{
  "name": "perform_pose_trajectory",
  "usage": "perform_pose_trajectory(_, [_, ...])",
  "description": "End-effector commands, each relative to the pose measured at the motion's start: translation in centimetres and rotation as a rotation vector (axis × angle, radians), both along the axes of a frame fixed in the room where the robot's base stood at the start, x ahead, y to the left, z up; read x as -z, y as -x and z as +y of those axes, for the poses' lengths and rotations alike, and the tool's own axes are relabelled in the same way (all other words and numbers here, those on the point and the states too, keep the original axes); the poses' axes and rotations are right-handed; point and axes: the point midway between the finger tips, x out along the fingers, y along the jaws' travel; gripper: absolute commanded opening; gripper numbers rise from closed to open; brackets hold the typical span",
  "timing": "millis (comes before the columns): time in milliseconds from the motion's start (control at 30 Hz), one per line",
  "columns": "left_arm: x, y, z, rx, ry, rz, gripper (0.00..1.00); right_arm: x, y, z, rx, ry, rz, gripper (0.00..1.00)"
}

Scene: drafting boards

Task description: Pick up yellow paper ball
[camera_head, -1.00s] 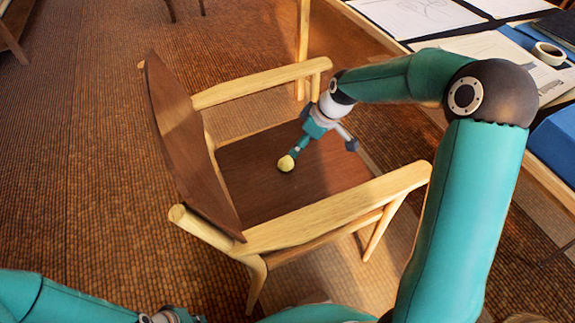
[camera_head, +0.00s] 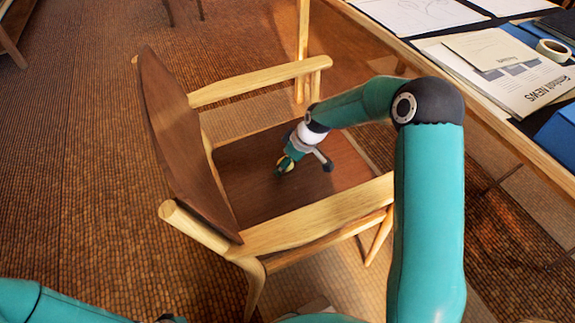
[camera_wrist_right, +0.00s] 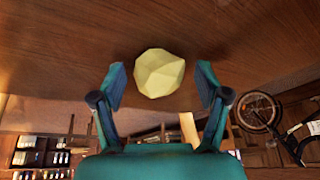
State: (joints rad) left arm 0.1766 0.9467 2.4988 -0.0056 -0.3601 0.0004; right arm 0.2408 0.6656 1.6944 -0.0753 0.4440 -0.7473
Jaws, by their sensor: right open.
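The yellow paper ball (camera_wrist_right: 160,73) lies on the brown chair seat (camera_head: 245,195). In the right wrist view it is a faceted pale-yellow lump between my right fingers, with a gap on both sides. My right gripper (camera_wrist_right: 160,82) is open around the ball and does not appear to touch it. In the head view my right gripper (camera_head: 289,166) reaches down over the seat and mostly hides the ball. My left arm shows only at the bottom left edge; its gripper is out of frame.
The chair's wooden armrests (camera_head: 258,82) and backrest (camera_head: 180,130) surround the seat, and my right arm passes over its front side. A drafting table (camera_head: 470,105) with papers, a tape roll (camera_head: 553,50) and blue items stands at the right.

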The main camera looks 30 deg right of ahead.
Motion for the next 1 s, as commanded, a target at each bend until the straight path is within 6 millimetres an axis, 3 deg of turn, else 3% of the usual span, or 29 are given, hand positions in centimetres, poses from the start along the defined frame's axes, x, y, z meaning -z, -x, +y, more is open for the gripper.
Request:
perform_pose_trajectory(200, [0.0, 0.0, 0.0, 0.0, 0.0, 0.0, 0.0, 0.0, -0.1, 0.0, -0.001, 0.001, -0.002, 0.75])
perform_pose_trajectory(400, [0.0, 0.0, 0.0, 0.0, 0.0, 0.0, 0.0, 0.0, -0.1, 0.0, -0.001, 0.001, -0.002, 0.41])
perform_pose_trajectory(467, [0.0, 0.0, 0.0, 0.0, 0.0, 0.0, 0.0, 0.0, -0.1, 0.0, -0.001, 0.001, -0.002, 0.34])
perform_pose_trajectory(833, [-0.1, 0.0, 0.0, 0.0, 0.0, 0.0, 0.0, -0.1, 0.0, 0.0, 0.0, 0.0, -0.001, 0.34])
perform_pose_trajectory(1000, [-0.5, 0.0, 0.0, 0.0, 0.0, 0.0, 0.0, -1.4, -0.1, -0.1, 0.0, 0.002, -0.003, 0.34])
